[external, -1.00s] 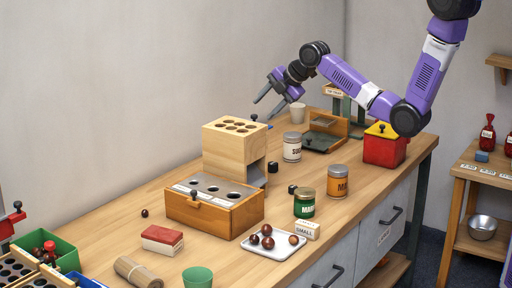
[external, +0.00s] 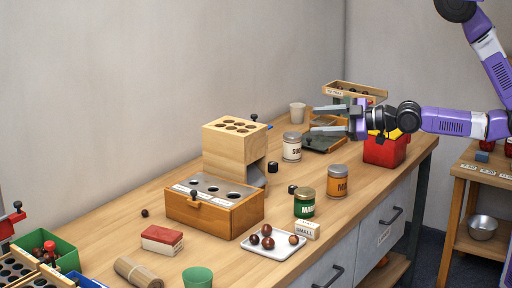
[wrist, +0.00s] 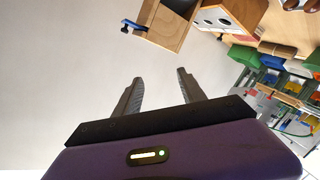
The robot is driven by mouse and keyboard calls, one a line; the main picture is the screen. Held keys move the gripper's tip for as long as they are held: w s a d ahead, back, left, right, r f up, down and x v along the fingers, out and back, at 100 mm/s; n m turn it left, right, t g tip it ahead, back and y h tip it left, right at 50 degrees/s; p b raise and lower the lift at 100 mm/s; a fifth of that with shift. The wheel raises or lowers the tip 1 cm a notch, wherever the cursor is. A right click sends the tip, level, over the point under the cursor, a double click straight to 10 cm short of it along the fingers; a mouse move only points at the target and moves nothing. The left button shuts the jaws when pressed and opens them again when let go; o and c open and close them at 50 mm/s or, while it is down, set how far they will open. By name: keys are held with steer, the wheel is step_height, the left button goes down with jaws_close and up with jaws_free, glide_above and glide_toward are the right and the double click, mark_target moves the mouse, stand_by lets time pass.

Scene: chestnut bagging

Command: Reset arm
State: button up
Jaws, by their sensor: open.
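My gripper (external: 318,120) is open and empty. In the external view it points left, above the back right part of the table, in front of the wooden box with the dark tray (external: 322,143). My forearm reaches in from the right, roughly level. In the wrist view the two fingers of my gripper (wrist: 160,82) stand apart with only pale wall between them. The wooden block with holes (external: 236,140) stands left of the gripper and also shows at the top of the wrist view (wrist: 165,28).
An orange box with holes (external: 215,208) stands before the block. Jars, including a green one (external: 304,204) and an orange one (external: 337,181), stand nearby. A white tray (external: 285,250) holds chestnuts. A red and yellow box (external: 384,152) sits under my wrist. The wall is behind.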

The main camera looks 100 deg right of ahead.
steer(key=s+a+r+m+y+b, duration=0.1)
steer(key=s+a+y, duration=0.6)
steer(key=s+a, duration=0.8)
steer(key=shift+s+a+r+m+b, duration=0.25)
steer(key=shift+r+m+b, duration=0.15)
steer(key=shift+m, duration=0.2)
steer(key=shift+o, duration=1)
